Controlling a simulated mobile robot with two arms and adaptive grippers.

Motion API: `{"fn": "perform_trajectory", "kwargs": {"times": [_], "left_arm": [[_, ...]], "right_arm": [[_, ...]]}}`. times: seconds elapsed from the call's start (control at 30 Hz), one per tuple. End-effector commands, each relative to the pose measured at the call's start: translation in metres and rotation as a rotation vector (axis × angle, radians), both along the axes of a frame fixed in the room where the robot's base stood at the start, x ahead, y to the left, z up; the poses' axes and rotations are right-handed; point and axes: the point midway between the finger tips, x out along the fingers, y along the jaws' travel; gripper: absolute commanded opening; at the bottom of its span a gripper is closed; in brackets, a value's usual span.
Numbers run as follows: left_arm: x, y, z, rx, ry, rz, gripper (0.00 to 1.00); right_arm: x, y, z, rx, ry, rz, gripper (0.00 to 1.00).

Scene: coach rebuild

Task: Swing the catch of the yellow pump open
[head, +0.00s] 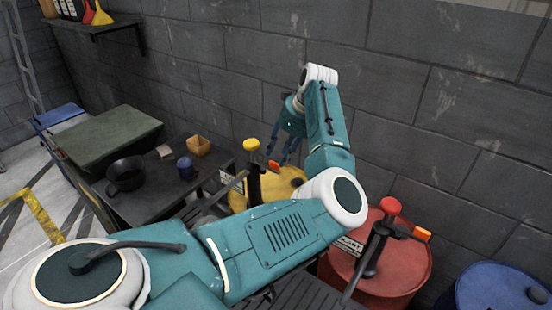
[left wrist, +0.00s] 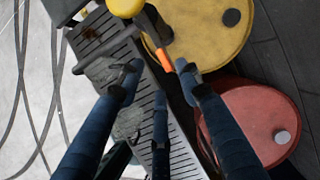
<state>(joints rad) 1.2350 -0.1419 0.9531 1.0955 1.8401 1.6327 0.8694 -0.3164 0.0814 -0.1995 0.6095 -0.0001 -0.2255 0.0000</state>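The yellow pump (head: 252,165) stands on a yellow drum (head: 285,184), its round yellow knob on top. Its orange catch (head: 273,165) sticks out to the right below the knob. In the left wrist view the knob (left wrist: 125,5) is at the top edge and the orange catch (left wrist: 163,58) appears between my fingertips. My left gripper (head: 284,148) is open and empty, above and a little right of the pump, fingers pointing down. It also shows in the left wrist view (left wrist: 157,75). Whether a finger touches the catch cannot be told. My right gripper is not in view.
A red drum (head: 345,268) with a red-knobbed pump (head: 390,206) and orange catch (head: 422,235) stands to the right. A blue drum (head: 497,287) is farther right. A bench (head: 150,203) with a pan (head: 125,175) is left. The grey wall (head: 420,90) is close behind.

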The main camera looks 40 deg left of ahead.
Motion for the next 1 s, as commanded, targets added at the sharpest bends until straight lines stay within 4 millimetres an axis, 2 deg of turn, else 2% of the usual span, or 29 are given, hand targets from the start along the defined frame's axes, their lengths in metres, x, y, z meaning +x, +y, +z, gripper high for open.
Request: {"fn": "perform_trajectory", "kwargs": {"times": [0.13,0.3,0.43,0.67,0.7,0.87,1.0], "left_arm": [[-0.002,0.011,-0.024,0.000,0.005,0.001,0.35],[-0.002,0.018,-0.042,0.001,0.002,0.000,0.35],[-0.002,0.021,-0.049,0.000,0.000,0.000,0.35],[-0.002,0.021,-0.051,0.000,-0.001,0.000,0.35],[-0.002,0.021,-0.050,0.000,-0.001,0.000,0.33],[-0.002,0.021,-0.050,0.000,-0.001,0.000,0.02],[-0.002,0.021,-0.050,0.000,-0.001,0.000,0.00]], "right_arm": [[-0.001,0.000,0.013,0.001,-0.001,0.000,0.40],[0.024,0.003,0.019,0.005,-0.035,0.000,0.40],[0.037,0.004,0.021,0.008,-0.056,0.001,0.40],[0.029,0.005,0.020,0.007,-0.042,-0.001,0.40],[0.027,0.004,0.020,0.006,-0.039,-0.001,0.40],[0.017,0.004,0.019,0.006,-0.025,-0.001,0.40],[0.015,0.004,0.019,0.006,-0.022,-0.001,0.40]]}}
